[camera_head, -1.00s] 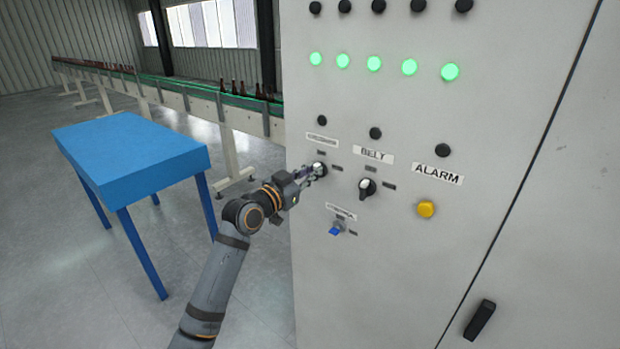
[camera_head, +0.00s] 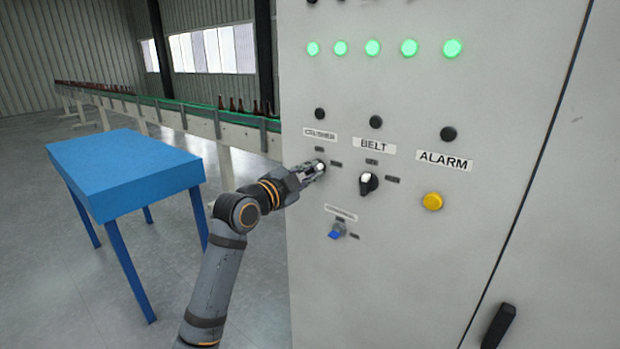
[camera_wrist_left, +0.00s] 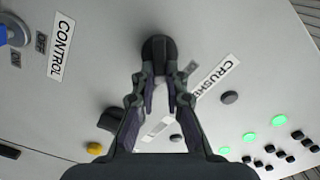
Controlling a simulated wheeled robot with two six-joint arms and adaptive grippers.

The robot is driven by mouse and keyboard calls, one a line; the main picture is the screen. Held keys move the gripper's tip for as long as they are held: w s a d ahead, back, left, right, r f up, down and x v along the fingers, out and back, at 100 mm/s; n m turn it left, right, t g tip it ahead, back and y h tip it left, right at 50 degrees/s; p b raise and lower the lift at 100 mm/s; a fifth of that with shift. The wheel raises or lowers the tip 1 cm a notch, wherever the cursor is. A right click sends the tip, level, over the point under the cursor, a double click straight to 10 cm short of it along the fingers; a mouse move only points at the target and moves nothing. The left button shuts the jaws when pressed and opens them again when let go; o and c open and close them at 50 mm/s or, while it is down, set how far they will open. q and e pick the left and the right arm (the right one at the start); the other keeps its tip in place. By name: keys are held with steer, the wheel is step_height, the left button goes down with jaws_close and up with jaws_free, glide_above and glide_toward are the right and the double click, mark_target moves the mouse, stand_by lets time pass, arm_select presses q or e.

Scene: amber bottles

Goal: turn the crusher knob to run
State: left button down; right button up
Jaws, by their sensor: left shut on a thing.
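The crusher knob is a round black knob (camera_wrist_left: 158,48) on the pale grey cabinet, below the crusher label (camera_head: 320,134). In the head view my left gripper (camera_head: 316,170) covers most of it. In the left wrist view the two fingers (camera_wrist_left: 160,72) reach the knob and are closed on its raised grip, one on each side. The exact angle of the knob is hard to read. My right gripper is in neither view.
The belt knob (camera_head: 368,184) sits just right of the crusher knob, with a yellow alarm button (camera_head: 432,202) beyond. A blue key switch (camera_head: 337,231) is below. Green lamps (camera_head: 372,48) glow above. A blue table (camera_head: 125,165) and bottle conveyor (camera_head: 195,118) stand left.

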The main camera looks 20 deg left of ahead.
arm_select(q)
steer(key=shift+f+m, duration=0.1)
steer(key=shift+m, duration=0.5)
steer(key=c, duration=1.4)
jaws_free()
steer(key=v, duration=0.7)
steer(key=shift+s, duration=0.25)
